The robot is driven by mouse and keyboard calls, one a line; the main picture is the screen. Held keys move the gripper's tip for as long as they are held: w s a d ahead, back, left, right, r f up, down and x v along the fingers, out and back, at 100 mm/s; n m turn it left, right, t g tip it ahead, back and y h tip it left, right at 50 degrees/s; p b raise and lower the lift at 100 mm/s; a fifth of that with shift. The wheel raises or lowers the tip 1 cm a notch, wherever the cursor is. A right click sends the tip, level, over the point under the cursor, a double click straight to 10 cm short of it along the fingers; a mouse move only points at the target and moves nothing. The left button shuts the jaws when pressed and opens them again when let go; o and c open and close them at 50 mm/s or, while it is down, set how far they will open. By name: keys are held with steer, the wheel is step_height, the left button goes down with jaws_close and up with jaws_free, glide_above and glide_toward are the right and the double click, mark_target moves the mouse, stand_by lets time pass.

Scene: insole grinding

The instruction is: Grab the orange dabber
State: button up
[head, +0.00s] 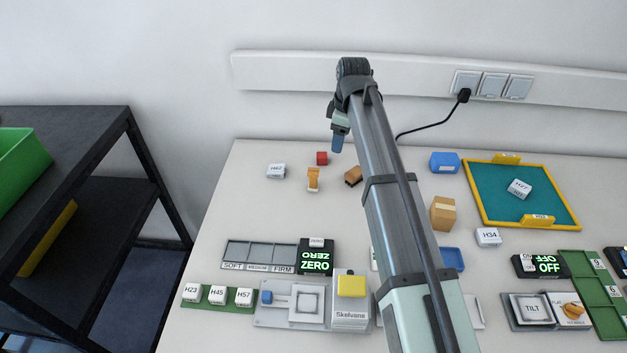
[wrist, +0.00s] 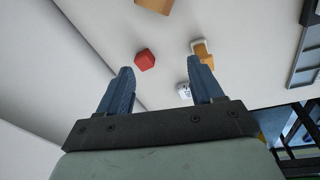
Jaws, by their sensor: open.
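The orange dabber (head: 313,180) stands on the table at the back left, just in front of a small red cube. In the wrist view the dabber (wrist: 203,50) shows its orange body and a white part, just beyond the tip of the right-hand finger. My gripper (head: 338,143) hangs above the back of the table, behind and to the right of the dabber, with its blue fingers pointing down. In the wrist view my gripper (wrist: 161,70) is open with nothing between its fingers. The gap between gripper and dabber is hard to judge.
The red cube (head: 322,158) and a white block marked H62 (head: 276,171) stand close to the dabber. A brown block with a dark end (head: 354,175) lies to its right, beside my arm. A panel reading ZERO (head: 316,257) lies farther forward.

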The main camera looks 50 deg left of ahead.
steer(key=n+h, duration=0.2)
glide_above(313, 180)
steer(key=shift+w, duration=0.15)
step_height(313, 180, down, 8)
steer(key=shift+w+a+f, duration=0.15)
steer(key=shift+a+f, duration=0.05)
steer(key=shift+f, duration=1.2)
steer(key=shift+w+a+f, duration=0.1)
steer(key=shift+a+f, duration=0.1)
steer(key=shift+f, duration=1.15)
steer(key=shift+c, duration=0.2)
steer(key=c, duration=1)
